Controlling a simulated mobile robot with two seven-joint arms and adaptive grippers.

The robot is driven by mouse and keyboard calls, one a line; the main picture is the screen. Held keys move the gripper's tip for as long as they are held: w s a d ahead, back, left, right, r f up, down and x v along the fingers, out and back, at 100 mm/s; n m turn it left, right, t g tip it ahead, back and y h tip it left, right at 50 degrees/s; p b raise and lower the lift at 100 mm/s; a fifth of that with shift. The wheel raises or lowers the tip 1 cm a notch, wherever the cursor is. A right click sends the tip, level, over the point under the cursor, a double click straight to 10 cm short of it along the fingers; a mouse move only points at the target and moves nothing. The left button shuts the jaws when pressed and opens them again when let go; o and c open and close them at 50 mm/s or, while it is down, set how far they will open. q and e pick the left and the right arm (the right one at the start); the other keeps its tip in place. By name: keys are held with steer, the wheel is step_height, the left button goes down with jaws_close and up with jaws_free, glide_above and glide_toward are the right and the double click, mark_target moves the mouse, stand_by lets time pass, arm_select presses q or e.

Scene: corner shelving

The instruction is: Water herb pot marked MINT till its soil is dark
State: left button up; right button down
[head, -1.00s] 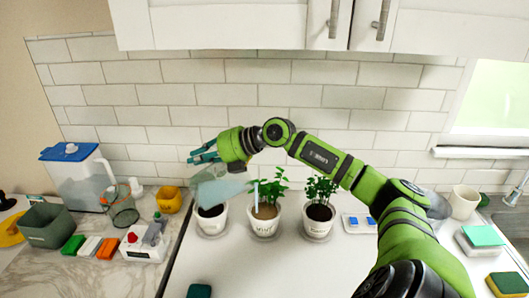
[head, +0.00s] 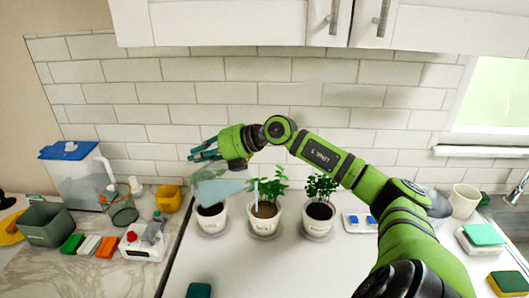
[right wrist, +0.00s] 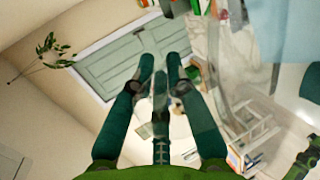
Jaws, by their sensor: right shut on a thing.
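My right gripper (head: 205,151) is shut on a translucent pale-blue watering can (head: 217,191), held in front of the left pot (head: 211,219). The can's spout end (head: 255,190) is at the middle pot (head: 264,223), which carries a small label that seems to read MINT. That pot holds a leafy green plant (head: 271,188), and its soil (head: 265,210) looks brown. The right wrist view shows the gripper's teal fingers (right wrist: 160,85) with the see-through can (right wrist: 240,75) beside them. My left gripper is not in view.
A third pot (head: 318,225) with a plant stands to the right, near a white device with blue squares (head: 359,222). A mug (head: 464,198) stands right.

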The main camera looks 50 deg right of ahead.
steer(key=shift+r, duration=0.15)
steer(key=shift+s+d+r+b, duration=0.15)
steer(key=shift+d+b, duration=0.1)
steer(key=shift+b, duration=0.55)
